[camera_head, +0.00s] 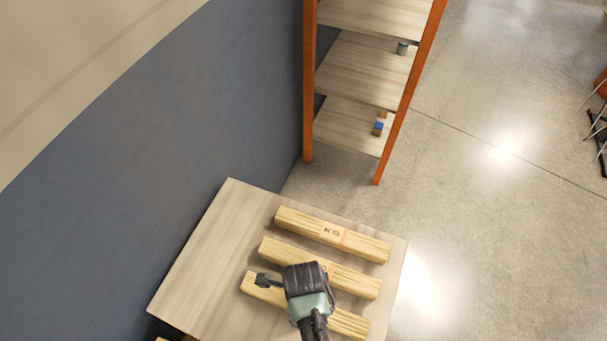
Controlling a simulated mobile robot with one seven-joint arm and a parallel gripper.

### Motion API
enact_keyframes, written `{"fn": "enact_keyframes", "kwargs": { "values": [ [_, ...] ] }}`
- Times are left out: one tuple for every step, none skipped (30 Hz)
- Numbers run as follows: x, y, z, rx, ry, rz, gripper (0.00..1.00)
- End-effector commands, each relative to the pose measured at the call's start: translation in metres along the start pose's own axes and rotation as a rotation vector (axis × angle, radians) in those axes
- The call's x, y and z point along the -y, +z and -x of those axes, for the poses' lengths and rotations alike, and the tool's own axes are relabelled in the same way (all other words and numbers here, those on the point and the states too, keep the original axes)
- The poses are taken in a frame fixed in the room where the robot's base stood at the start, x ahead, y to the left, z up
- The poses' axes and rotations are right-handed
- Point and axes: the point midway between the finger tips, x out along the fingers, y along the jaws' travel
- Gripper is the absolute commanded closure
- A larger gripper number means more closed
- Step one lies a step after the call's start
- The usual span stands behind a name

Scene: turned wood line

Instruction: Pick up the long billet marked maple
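Three long pale wooden billets lie side by side on a wooden table (200,265). The far billet (365,245) has dark lettering and a reddish mark near its middle; the lettering is too small to read. The middle billet (355,283) shows a reddish mark, partly covered by my gripper. The near billet (347,322) is largely hidden under my gripper and arm, and no marking shows on it. My gripper (283,281) is over the middle and near billets. Its fingers are mostly hidden, so I cannot tell whether it is open or holds anything.
An orange-framed shelf unit (309,90) stands beyond the table, with a small grey can (402,48) and a small block with blue on it (378,128) on its shelves. A dark blue wall (140,150) runs along the left. Open concrete floor (500,240) lies to the right.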

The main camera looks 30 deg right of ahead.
Motion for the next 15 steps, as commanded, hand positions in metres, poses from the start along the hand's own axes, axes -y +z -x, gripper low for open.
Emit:
{"fn": "enact_keyframes", "kwargs": {
  "values": [
    [-0.0002, -0.0001, -0.0056, -0.001, 0.001, 0.000, 0.09],
    [0.0001, 0.0000, -0.0071, 0.000, 0.000, 0.000, 0.09],
    [0.0002, 0.0001, -0.0084, 0.000, -0.001, 0.000, 0.09],
    [0.0001, 0.0000, -0.0090, 0.000, -0.001, 0.000, 0.09],
    [0.0001, 0.0000, -0.0092, 0.000, -0.001, 0.000, 0.09],
    [0.0001, 0.0000, -0.0091, 0.000, -0.001, 0.000, 0.09],
    [0.0001, 0.0000, -0.0090, 0.000, -0.001, 0.000, 0.09],
    [0.0001, 0.0000, -0.0089, 0.000, -0.001, 0.000, 0.09],
    [0.0001, 0.0000, -0.0089, 0.000, -0.001, 0.000, 0.09],
    [0.0001, 0.0000, -0.0088, 0.000, -0.001, 0.001, 0.11],
    [0.0001, 0.0000, -0.0088, 0.000, -0.001, 0.000, 0.16],
    [0.0001, -0.0001, -0.0087, 0.000, -0.001, 0.000, 0.23],
    [0.0000, -0.0001, -0.0087, 0.000, -0.001, 0.000, 0.29],
    [0.0000, -0.0001, -0.0087, 0.000, -0.001, 0.000, 0.34],
    [0.0000, -0.0001, -0.0087, 0.000, -0.001, 0.000, 0.41]
  ]
}}
